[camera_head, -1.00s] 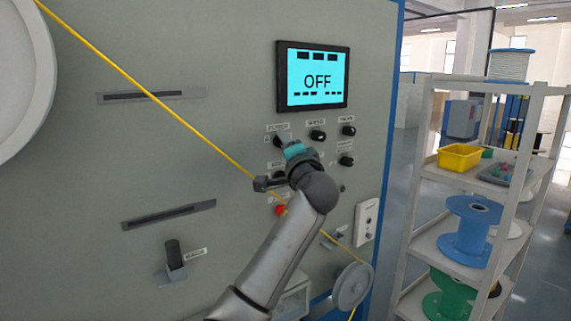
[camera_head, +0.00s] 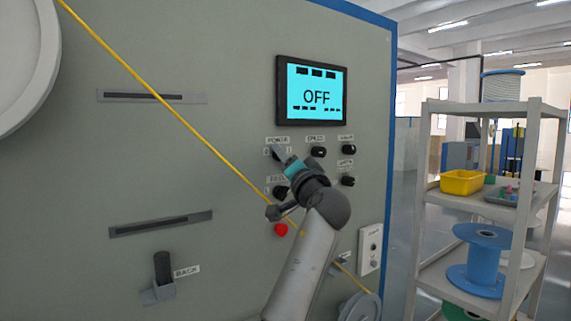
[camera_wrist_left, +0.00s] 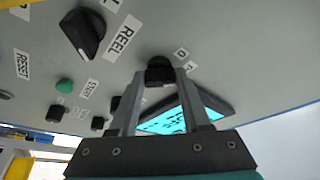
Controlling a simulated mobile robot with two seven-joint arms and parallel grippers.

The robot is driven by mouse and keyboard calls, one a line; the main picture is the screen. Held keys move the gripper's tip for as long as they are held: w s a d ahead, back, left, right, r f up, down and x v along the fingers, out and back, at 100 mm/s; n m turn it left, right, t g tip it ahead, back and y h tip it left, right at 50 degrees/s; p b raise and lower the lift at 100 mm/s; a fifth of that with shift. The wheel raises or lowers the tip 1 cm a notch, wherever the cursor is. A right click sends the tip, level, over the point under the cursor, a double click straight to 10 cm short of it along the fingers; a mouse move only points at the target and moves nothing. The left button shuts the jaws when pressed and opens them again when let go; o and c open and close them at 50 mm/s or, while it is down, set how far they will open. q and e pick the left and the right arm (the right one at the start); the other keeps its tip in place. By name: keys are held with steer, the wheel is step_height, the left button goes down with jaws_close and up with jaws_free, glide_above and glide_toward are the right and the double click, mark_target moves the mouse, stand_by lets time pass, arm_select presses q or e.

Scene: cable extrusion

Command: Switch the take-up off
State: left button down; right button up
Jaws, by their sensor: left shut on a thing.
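The grey panel's upper-left knob, labelled POWER (camera_head: 277,153), is mostly hidden by my left gripper (camera_head: 284,158) in the head view. In the left wrist view my left gripper (camera_wrist_left: 161,76) is shut on this black knob (camera_wrist_left: 160,66), its fingers on either side. The screen (camera_head: 316,95) above reads OFF on cyan; part of the screen (camera_wrist_left: 172,121) shows between the fingers in the left wrist view. The REEL knob (camera_wrist_left: 84,32) is apart from the gripper. My right gripper is not in view.
A yellow cable (camera_head: 170,104) runs diagonally across the panel and passes by my wrist. A red button (camera_head: 281,230) sits below the knobs. A shelf rack (camera_head: 480,213) with a blue spool (camera_head: 478,262) and a yellow bin (camera_head: 462,182) stands at right.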

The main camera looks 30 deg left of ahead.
arm_select(q)
steer(key=shift+c, duration=1.8)
jaws_free()
steer(key=v, duration=1.5)
steer(key=shift+d+b, duration=0.2)
steer(key=shift+b, duration=0.2)
